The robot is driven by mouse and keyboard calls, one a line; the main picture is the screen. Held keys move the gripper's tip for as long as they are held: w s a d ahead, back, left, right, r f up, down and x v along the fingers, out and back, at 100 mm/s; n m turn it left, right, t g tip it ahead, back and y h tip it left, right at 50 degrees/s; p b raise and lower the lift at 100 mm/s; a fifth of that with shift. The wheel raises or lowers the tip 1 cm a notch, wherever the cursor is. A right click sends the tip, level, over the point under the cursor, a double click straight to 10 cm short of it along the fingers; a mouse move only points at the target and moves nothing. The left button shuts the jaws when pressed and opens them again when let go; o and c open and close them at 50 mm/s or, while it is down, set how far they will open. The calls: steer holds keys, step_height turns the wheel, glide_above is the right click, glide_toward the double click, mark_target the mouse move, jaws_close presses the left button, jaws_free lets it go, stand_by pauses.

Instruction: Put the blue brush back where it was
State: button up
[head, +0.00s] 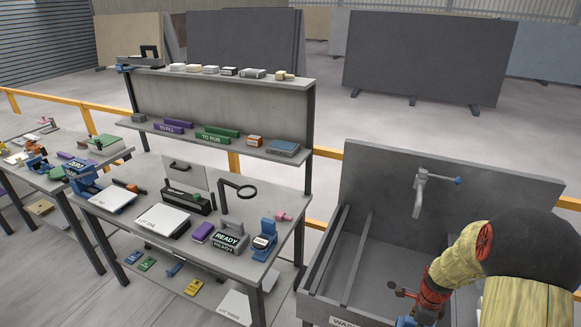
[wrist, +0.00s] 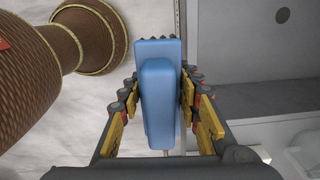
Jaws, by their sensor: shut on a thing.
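The blue brush (wrist: 158,95) is between the yellow-padded fingers of my gripper (wrist: 160,100) in the wrist view, with dark bristle tips showing at its far end. My gripper is shut on it. In the head view my gripper (head: 418,302) is low at the right, in front of the sink (head: 335,262). A small blue patch (head: 405,321) at the bottom edge there looks like part of the brush. The wrist view shows the grey sink basin (wrist: 235,50) to the right of the brush and pale floor to the left.
A tap (head: 420,190) stands over the sink. Left of it is a workbench (head: 150,235) with a READY-marked block (head: 229,240), a blue stand (head: 264,240) and a white slab (head: 162,220). Small coloured blocks lie on its lower shelf. Its upper shelf (head: 225,135) holds green and purple bars.

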steer(key=shift+s+a+r, duration=0.1)
steer(key=shift+s+a, duration=0.15)
steer(key=shift+a, duration=0.1)
steer(key=w+a+r+n, duration=0.2)
steer(key=w+a+n, duration=0.3)
steer(key=a+n, duration=0.65)
steer(key=w+a+r+n, duration=0.1)
steer(key=w+a+n, duration=0.4)
steer(key=a+n, duration=0.65)
step_height(320, 180, down, 7)
steer(key=n+b, duration=0.1)
steer(key=b, duration=0.6)
steer(key=shift+d+r, duration=0.15)
steer(key=shift+d, duration=0.15)
steer(key=shift+s, duration=0.1)
